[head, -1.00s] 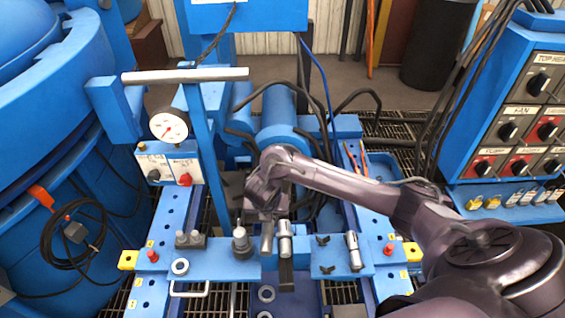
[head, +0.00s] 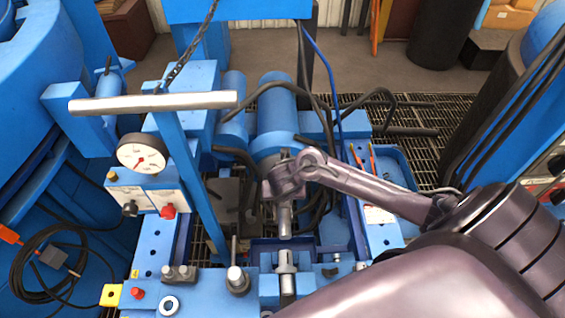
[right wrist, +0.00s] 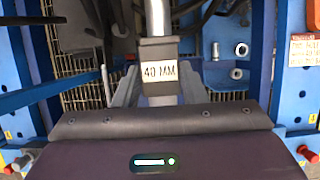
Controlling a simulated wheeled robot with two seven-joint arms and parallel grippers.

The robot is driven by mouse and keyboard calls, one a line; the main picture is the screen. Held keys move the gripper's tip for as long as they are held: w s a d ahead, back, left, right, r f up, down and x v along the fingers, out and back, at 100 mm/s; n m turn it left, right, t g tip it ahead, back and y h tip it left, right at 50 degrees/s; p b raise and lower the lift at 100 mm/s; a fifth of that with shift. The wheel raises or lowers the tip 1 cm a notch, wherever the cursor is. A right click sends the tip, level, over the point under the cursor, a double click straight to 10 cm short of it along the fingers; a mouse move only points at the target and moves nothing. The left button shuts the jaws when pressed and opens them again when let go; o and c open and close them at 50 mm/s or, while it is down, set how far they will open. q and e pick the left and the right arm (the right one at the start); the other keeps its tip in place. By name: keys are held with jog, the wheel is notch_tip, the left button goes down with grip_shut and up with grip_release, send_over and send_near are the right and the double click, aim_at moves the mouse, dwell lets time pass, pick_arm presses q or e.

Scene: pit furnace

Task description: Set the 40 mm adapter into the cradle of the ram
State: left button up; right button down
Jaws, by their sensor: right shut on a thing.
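My right gripper (head: 284,190) is shut on the 40 mm adapter (head: 285,221), a silver cylinder hanging down below the fingers. In the right wrist view the adapter's dark block, labelled "40 MM" (right wrist: 158,72), sits between the two fingers, with a silver shaft beyond it. The adapter is held behind the blue front bar, apart from the silver fitting (head: 286,262) there. A large blue cylinder (head: 276,105) lies behind the gripper. I cannot clearly make out the ram's cradle; the gripper and arm cover part of that area. My left gripper is out of view.
Silver fittings (head: 238,279) stand on the blue front bar. A long silver handle (head: 153,102) on a blue post and a pressure gauge (head: 142,154) stand at left. Black hoses (head: 340,100) loop close around the gripper. A blue tray (head: 408,180) lies at right.

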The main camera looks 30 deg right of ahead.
jog(key=shift+w+f+b, duration=0.15)
jog(key=shift+f+b, duration=1.9)
jog(key=shift+b, duration=0.1)
jog(key=shift+f+b, duration=0.65)
jog(key=shift+f, duration=0.15)
jog(key=shift+w+d, duration=0.1)
jog(key=shift+d, duration=0.05)
jog(key=shift+f+b, duration=0.45)
jog(key=shift+f, duration=0.35)
